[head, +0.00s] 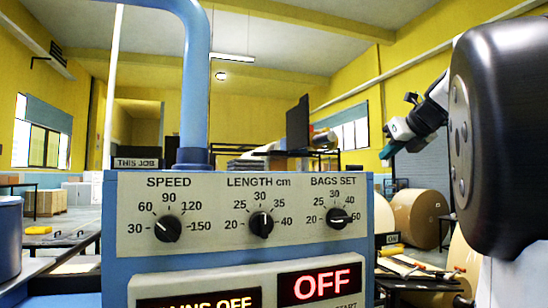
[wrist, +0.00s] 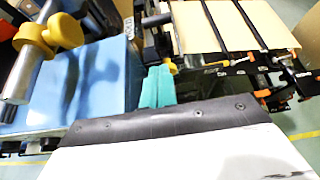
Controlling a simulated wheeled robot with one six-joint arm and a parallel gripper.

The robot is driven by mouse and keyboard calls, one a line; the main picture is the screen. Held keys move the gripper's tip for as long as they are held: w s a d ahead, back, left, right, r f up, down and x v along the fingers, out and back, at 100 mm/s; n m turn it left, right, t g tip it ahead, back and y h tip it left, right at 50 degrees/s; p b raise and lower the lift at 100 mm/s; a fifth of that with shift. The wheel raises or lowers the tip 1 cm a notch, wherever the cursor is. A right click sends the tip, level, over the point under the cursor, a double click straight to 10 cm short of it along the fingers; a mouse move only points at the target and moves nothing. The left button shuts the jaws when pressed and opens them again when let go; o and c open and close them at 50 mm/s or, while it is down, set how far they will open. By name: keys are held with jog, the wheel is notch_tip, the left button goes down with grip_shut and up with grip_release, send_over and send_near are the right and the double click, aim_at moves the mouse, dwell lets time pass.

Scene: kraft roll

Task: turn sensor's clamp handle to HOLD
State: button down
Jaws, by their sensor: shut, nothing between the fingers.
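My gripper (head: 388,152) is raised in the air at the right of the head view, its green fingers angled down to the left. In the wrist view its green fingertips (wrist: 157,78) are together and empty, above a dark part of the machine. A yellow knob (wrist: 62,31) with a metal post shows at upper left of the wrist view, apart from the fingers. A small yellow part (wrist: 172,66) shows just beyond the fingertips.
A control panel (head: 240,255) with three dials and a lit OFF display (head: 320,284) fills the front. A blue post (head: 195,90) rises behind it. Large kraft rolls (head: 415,215) stand at right. The wrist view shows a blue housing (wrist: 85,75) and brown paper under dark bars (wrist: 255,25).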

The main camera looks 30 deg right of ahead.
aim_at(356, 168)
jog(key=w+d+f, duration=0.2)
jog(key=w, duration=0.8)
jog(key=shift+w+d+f, duration=0.15)
jog(key=shift+d+f, duration=0.15)
jog(key=shift+f, duration=0.1)
jog(key=shift+w+r, duration=0.1)
jog(key=shift+w+d+r, duration=0.1)
jog(key=shift+w+r, duration=0.1)
